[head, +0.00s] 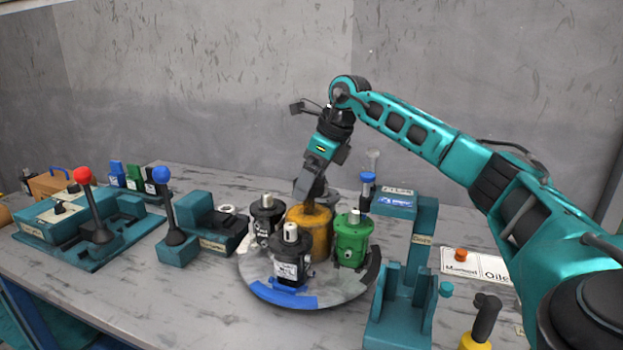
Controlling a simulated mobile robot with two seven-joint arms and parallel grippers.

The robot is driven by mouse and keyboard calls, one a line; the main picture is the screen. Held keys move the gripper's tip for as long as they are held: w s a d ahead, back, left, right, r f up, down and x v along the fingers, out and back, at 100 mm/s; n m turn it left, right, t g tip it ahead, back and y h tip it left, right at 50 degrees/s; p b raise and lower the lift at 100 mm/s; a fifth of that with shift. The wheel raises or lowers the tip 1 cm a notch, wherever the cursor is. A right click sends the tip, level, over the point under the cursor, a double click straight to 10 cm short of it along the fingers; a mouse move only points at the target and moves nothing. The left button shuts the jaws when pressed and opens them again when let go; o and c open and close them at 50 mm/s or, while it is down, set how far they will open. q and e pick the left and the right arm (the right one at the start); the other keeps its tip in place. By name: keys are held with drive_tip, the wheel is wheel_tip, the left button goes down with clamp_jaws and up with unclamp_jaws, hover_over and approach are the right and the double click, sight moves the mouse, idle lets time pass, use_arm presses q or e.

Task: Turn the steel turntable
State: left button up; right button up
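The steel turntable (343,287) is a round grey disc on the table, with blue and black patches along its rim. An orange hub (319,243) stands at its middle. Around the hub stand a black motor (266,222) at the left, another black motor (290,262) at the front and a green motor (352,242) at the right. My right gripper (304,196) points down at the top of the hub, among the motors. Its fingertips are partly hidden, and I cannot tell whether they are open, shut or touching anything. My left gripper is not in view.
A red-knobbed lever (83,177) and a blue-knobbed lever (162,176) stand on teal fixtures at the left. A teal stand (402,310) is close to the turntable's right. A labelled panel with an orange button (461,254) lies further right. The front left tabletop is clear.

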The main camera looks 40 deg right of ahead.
drive_tip(key=shift+c, duration=0.2)
drive_tip(key=c, duration=1.5)
